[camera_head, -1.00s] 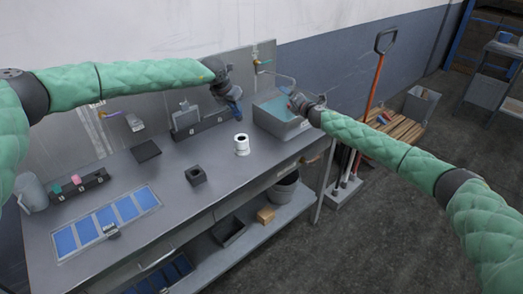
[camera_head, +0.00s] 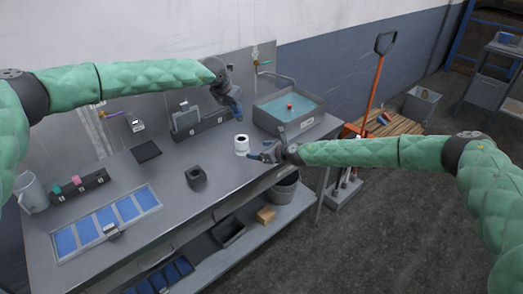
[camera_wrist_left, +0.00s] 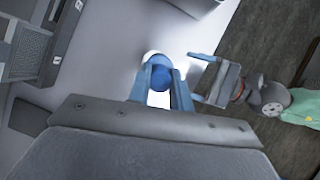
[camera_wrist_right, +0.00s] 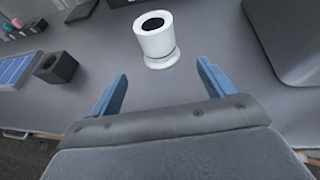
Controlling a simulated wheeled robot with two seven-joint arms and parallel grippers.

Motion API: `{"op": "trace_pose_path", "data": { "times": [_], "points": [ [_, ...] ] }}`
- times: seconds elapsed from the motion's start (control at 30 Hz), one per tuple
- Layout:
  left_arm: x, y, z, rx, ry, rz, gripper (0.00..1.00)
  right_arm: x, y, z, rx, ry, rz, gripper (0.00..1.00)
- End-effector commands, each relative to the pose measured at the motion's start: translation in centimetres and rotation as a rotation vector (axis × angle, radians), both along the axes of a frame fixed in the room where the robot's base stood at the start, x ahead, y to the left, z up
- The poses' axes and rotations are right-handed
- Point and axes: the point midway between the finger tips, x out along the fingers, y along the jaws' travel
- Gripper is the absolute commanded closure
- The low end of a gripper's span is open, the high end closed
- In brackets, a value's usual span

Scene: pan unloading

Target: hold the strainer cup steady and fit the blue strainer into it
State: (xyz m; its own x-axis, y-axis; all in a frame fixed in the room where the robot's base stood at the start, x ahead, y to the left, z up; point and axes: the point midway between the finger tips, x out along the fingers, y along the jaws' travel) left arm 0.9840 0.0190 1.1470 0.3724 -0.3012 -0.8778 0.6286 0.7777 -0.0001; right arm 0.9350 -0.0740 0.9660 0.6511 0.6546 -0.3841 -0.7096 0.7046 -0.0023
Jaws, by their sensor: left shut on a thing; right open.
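The strainer cup (camera_head: 241,149) is white with a dark round opening and stands upright on the bench. It is larger in the right wrist view (camera_wrist_right: 155,44). My left gripper (camera_head: 237,114) points down above and behind the cup. In the left wrist view it is shut on a round blue piece, the blue strainer (camera_wrist_left: 157,77), with the white cup partly hidden behind it.
A grey sink (camera_head: 304,123) with a red item (camera_head: 290,106) in its water is at the bench's right end. A dark hollow block (camera_head: 195,178) stands left of the cup. A blue-panelled tray (camera_head: 152,201) lies further left. Bare bench surrounds the cup.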

Motion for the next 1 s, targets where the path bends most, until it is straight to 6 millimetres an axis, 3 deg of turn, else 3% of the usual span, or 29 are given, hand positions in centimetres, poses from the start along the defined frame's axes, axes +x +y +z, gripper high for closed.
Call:
{"op": "trace_pose_path", "data": {
  "times": [0.6, 1.0],
  "points": [
    [0.0, 0.0, 0.0, 0.0, 0.0, 0.0, 1.0, 5.8, 6.1, -3.5, 0.003, 0.001, -0.001, 0.18],
    [0.0, 0.0, 0.0, 0.0, 0.0, 0.0, 1.0, 7.4, 7.5, -4.3, 0.003, 0.002, -0.002, 0.18]
  ]
}}
